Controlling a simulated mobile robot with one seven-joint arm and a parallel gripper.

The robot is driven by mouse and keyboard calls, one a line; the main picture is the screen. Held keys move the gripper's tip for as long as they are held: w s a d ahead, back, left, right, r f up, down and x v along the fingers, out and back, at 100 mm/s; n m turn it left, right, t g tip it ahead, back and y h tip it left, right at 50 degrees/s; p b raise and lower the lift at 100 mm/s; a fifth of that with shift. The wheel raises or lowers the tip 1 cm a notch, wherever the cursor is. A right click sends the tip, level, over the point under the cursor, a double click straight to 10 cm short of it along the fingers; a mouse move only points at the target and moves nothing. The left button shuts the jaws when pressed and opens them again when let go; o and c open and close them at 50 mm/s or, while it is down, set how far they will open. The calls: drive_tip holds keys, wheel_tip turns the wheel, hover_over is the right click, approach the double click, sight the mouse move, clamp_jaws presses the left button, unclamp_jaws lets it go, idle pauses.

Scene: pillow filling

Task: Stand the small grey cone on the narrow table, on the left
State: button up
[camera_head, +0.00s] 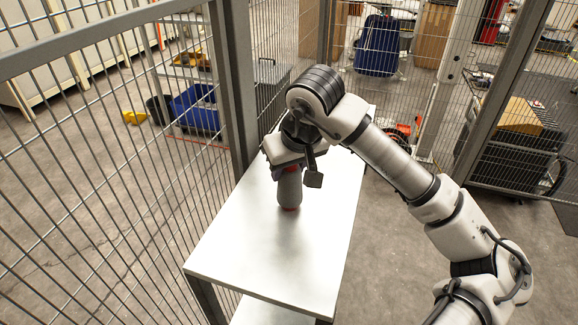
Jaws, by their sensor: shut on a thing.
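The small grey cone (289,191) is upright over the narrow table (269,258), with a red band at its lower end and a bit of red near its top. My gripper (289,168) reaches down from above and is shut on the upper part of the cone. The cone's base is at or very close to the white table top; I cannot tell whether it touches. The gripper hides the cone's top and part of the fingers. The cone is left of the middle of the table's width, toward the fence side.
A wire mesh fence (95,170) with a grey post (233,85) runs close along the table's left side. The front part of the table top is bare. Beyond the fence are a blue crate (196,108) and a blue bag (377,46). Open floor lies right of the table.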

drive_tip(key=o, duration=1)
drive_tip(key=shift+o, duration=0.2)
drive_tip(key=shift+r+p, duration=0.2)
drive_tip(key=shift+p, duration=0.2)
drive_tip(key=b+v, duration=0.2)
drive_tip(key=v, duration=1)
drive_tip(key=shift+f, duration=0.1)
